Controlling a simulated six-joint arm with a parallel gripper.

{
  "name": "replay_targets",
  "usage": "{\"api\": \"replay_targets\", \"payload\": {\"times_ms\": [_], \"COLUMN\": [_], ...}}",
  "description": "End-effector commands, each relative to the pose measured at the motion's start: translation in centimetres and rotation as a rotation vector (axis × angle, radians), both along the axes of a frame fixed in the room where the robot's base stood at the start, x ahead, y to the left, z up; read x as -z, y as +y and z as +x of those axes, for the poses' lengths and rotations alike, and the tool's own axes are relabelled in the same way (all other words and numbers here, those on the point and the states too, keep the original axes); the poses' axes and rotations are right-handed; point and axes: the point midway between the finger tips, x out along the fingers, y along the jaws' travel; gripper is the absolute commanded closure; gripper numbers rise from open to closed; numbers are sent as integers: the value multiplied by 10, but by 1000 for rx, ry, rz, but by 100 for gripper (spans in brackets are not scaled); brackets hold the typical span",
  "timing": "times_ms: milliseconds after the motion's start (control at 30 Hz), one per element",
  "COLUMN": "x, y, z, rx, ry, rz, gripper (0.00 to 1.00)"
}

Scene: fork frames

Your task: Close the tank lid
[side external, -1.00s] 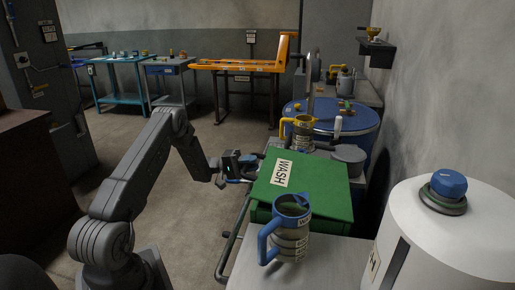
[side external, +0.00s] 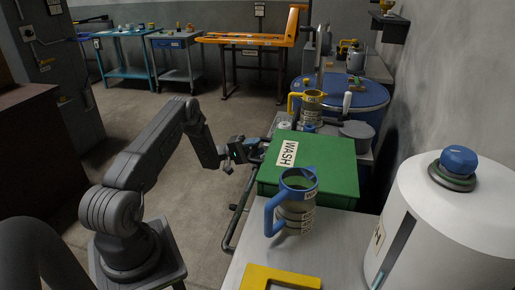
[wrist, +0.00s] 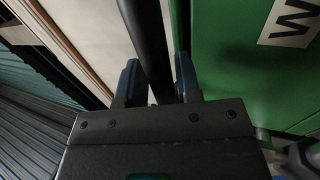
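A green tank (side external: 338,194) with a flat green lid (side external: 325,153) stands at centre right in the side view. The lid carries a white WASH label and looks level on the tank; whether it sits fully down I cannot tell. My gripper (side external: 240,150) is at the tank's left side, near a dark bar. In the wrist view my gripper (wrist: 158,85) has its fingers on either side of a dark round bar (wrist: 146,35), with a small gap showing at the left finger. Green panels of the tank (wrist: 228,70) fill the right of that view.
A blue-handled mug (side external: 296,210) stands close in front of the tank. A white vessel with a blue cap (side external: 458,162) is at right. A yellow frame (side external: 255,275) lies on the front bench. A yellow-handled jug (side external: 311,105) and blue drum (side external: 372,92) stand behind.

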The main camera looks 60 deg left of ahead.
Motion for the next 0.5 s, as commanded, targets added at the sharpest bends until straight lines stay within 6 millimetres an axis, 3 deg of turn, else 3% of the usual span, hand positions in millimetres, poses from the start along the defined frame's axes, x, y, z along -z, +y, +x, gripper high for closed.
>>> {"api": "replay_targets", "payload": {"times_ms": [133,500], "x": [0,4], "y": [-2,4], "z": [1,-5], "rx": [5,6], "ry": [1,1], "rz": [2,3], "gripper": [54,54]}}
